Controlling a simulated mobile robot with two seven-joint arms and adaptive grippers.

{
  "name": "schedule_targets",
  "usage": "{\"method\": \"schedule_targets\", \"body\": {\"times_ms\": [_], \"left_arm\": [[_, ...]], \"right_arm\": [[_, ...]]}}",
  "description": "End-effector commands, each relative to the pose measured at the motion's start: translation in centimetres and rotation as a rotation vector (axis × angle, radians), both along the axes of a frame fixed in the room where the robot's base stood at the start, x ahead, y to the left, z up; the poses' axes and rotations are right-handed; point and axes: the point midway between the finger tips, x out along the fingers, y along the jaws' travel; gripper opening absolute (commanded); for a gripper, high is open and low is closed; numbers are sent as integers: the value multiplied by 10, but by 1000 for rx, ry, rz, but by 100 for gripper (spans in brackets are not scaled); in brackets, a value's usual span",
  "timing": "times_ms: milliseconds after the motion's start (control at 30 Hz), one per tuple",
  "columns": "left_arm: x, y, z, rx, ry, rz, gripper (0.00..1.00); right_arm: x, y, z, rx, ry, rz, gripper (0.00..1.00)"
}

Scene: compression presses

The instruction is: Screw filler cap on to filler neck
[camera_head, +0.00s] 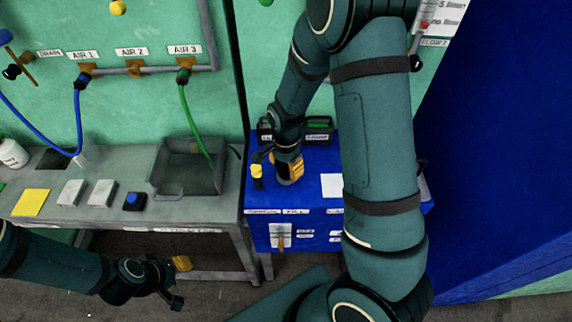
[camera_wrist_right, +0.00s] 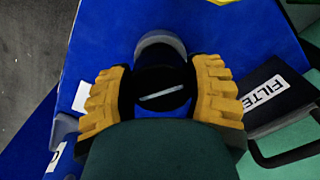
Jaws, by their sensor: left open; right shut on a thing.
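My right gripper (camera_head: 288,167) reaches down to the top of the blue cabinet (camera_head: 318,158). In the right wrist view its yellow fingers (camera_wrist_right: 170,97) are shut on a dark round cap (camera_wrist_right: 160,78) with a pale line across it. A grey rounded rim (camera_wrist_right: 161,41), which looks like the filler neck, shows just beyond the cap. I cannot tell whether the cap sits on its thread or only over it. My left gripper (camera_head: 177,283) is open and empty, low in front of the grey bench.
A black caddy labelled FILTER (camera_wrist_right: 274,97) stands beside the gripper. A small yellow-topped black piece (camera_head: 257,176) shows to its left. The grey bench (camera_head: 222,208) carries a tray (camera_head: 190,165). A blue wall-like panel (camera_head: 500,160) stands at the right.

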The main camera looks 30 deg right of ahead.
Motion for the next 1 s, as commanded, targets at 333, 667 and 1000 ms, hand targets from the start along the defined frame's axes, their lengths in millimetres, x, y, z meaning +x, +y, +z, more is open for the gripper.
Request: {"method": "schedule_targets", "body": {"times_ms": [333,667,1000], "left_arm": [[0,0,-1,0,0,0,41],[0,0,-7,0,0,0,41],[0,0,-13,0,0,0,41]], "right_arm": [[0,0,-1,0,0,0,14],[0,0,-9,0,0,1,14],[0,0,-16,0,-1,1,14]]}}
